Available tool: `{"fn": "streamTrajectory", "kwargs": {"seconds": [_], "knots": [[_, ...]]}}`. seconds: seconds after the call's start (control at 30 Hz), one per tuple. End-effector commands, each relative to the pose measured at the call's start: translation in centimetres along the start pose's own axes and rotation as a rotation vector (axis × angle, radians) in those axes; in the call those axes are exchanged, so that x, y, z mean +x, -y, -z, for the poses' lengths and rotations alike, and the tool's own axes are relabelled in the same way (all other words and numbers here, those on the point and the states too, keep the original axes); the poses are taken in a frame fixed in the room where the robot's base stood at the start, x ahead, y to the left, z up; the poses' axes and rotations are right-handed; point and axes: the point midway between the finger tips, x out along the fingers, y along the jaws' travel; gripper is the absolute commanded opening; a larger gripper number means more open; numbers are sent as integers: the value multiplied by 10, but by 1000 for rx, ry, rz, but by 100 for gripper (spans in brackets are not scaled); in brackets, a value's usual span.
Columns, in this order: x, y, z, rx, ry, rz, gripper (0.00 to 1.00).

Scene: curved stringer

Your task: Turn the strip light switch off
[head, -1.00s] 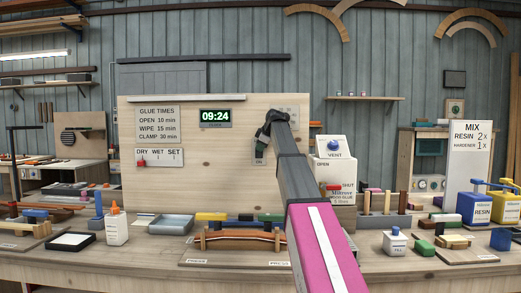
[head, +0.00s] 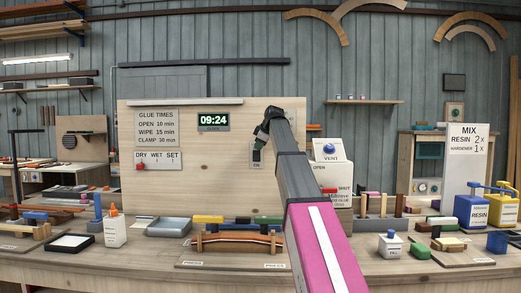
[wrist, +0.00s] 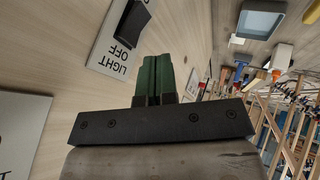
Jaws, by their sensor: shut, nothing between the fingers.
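The light switch shows in the wrist view as a pale plate (wrist: 101,48) with upside-down LIGHT and OFF lettering and a black rocker (wrist: 132,23). In the head view a small part of the plate (head: 257,165) shows, marked ON, just below my gripper on the upright wooden board. My gripper (head: 263,133) is shut and empty. In the wrist view its green fingertips (wrist: 156,62) are pressed together, beside the plate and apart from the rocker. I cannot tell which way the rocker is tipped. A pale strip (head: 186,102) runs along the board's top; I cannot tell whether it is lit.
The wooden board (head: 205,185) also carries a clock (head: 213,121), a glue-times sign and a DRY/WET/SET slider (head: 140,166). A VENT box (head: 329,151) stands right of my arm. Clamps, blocks, bottles and trays crowd the bench (head: 140,262) below.

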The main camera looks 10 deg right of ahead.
Motion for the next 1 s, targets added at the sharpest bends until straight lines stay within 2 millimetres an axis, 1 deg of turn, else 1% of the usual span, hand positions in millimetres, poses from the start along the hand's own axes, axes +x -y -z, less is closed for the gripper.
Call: {"fn": "streamTrajectory", "kwargs": {"seconds": [0.03, 0.2, 0.4, 0.6, 1.0], "knots": [[-13, -6, 1, 0, -1, -3, 0], [-46, -14, 2, 0, 0, -2, 0], [-73, -19, 4, 0, 0, -1, 0], [-83, -21, 4, 0, 0, 0, 0], [-83, -21, 4, 0, 0, 0, 0]]}}
